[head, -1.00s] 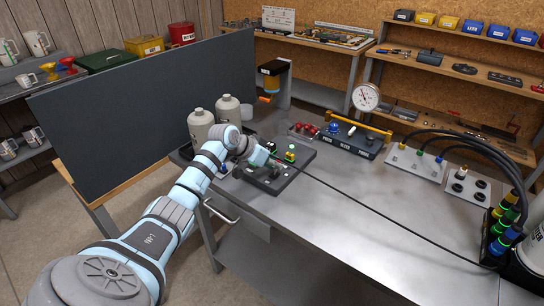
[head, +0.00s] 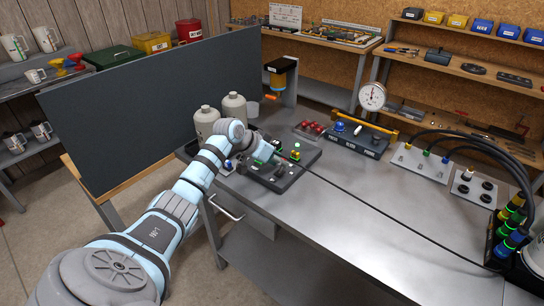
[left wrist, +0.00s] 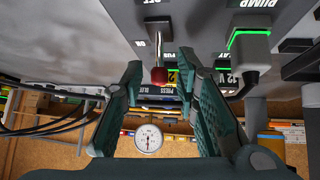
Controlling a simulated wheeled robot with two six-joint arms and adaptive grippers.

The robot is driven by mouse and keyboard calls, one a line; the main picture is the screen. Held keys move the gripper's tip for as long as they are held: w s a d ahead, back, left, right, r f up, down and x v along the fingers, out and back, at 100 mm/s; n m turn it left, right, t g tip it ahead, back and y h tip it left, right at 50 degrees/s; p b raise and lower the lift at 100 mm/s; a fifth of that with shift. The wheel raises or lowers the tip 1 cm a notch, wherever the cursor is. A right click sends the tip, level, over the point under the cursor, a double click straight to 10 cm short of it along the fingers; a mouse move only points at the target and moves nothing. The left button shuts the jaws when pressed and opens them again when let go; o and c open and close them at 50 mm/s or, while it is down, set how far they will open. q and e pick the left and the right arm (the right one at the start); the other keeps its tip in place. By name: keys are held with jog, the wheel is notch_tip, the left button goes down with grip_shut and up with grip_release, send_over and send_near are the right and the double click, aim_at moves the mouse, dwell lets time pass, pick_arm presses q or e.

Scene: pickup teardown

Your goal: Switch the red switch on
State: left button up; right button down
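The red switch (left wrist: 159,74) is a metal toggle lever with a red tip in the left wrist view, where labels reading OFF and ON appear upside down near its base. Its exact tilt is hard to tell. My left gripper (left wrist: 160,62) is open, with one finger on each side of the red tip and visible gaps between. In the head view my left gripper (head: 271,157) is low over the dark control board (head: 283,184) on the bench, and the arm and gripper hide the switch there. My right gripper is not in view.
A green-lit plug (left wrist: 249,42) stands beside the switch under a PUMP label. Two pale bottles (head: 235,106) stand behind the arm. A black cable (head: 395,215) crosses the metal bench (head: 350,205), whose middle is otherwise clear. A dial gauge (head: 372,96) stands farther back.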

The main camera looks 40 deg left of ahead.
pick_arm(q)
jog(key=v, duration=1.1)
jog(key=shift+d, duration=0.1)
